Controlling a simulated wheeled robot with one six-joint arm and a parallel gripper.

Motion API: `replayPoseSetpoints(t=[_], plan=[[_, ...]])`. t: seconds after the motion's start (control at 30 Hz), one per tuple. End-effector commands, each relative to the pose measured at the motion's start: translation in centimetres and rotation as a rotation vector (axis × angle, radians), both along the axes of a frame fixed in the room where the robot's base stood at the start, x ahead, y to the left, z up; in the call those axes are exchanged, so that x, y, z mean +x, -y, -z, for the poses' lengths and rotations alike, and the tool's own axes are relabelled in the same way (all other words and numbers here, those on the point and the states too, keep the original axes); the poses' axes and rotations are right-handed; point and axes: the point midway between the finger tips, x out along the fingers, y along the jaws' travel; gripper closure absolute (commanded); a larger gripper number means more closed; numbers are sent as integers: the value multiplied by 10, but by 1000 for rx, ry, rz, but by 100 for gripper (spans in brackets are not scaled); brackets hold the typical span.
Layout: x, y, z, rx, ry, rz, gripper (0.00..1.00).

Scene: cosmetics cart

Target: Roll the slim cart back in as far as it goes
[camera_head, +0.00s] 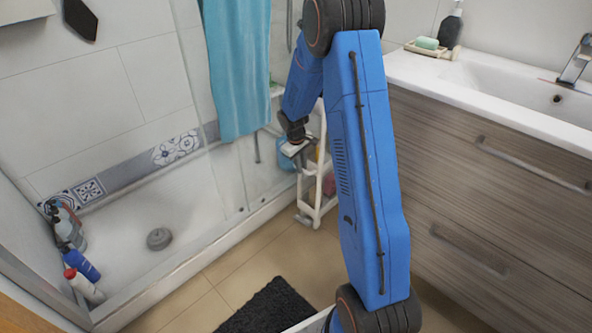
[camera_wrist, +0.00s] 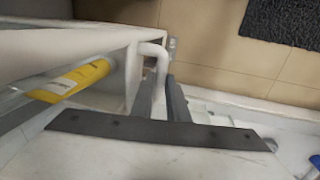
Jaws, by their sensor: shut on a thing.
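The slim white cart (camera_head: 317,208) stands on the floor in the gap between the shower and the vanity, partly hidden behind my blue arm. My gripper (camera_head: 302,152) is at the cart's upper front end. In the wrist view, the dark fingers of my gripper (camera_wrist: 163,100) are shut on the cart's white handle (camera_wrist: 157,54), a bent bar on its end. A yellow bottle (camera_wrist: 75,80) lies within the cart's frame in that view. The cart's far end and most of its shelves are hidden.
The vanity (camera_head: 470,190) with drawer handles stands on the right. The shower tray (camera_head: 150,230) with its raised edge is on the left, with several bottles. A turquoise towel (camera_head: 238,70) hangs above. A dark mat (camera_head: 268,305) lies on the tiled floor in front.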

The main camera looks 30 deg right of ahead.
Motion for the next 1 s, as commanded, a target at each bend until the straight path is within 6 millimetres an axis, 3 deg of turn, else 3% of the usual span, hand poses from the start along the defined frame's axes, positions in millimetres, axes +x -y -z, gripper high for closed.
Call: replayPoseSetpoints(t=[0.57,0.6,0.63,1.0], plan=[[3,11,0,-2,2,1,100],[3,11,-1,-2,3,1,77],[3,11,0,-1,3,1,69],[3,8,0,-1,1,0,67]])
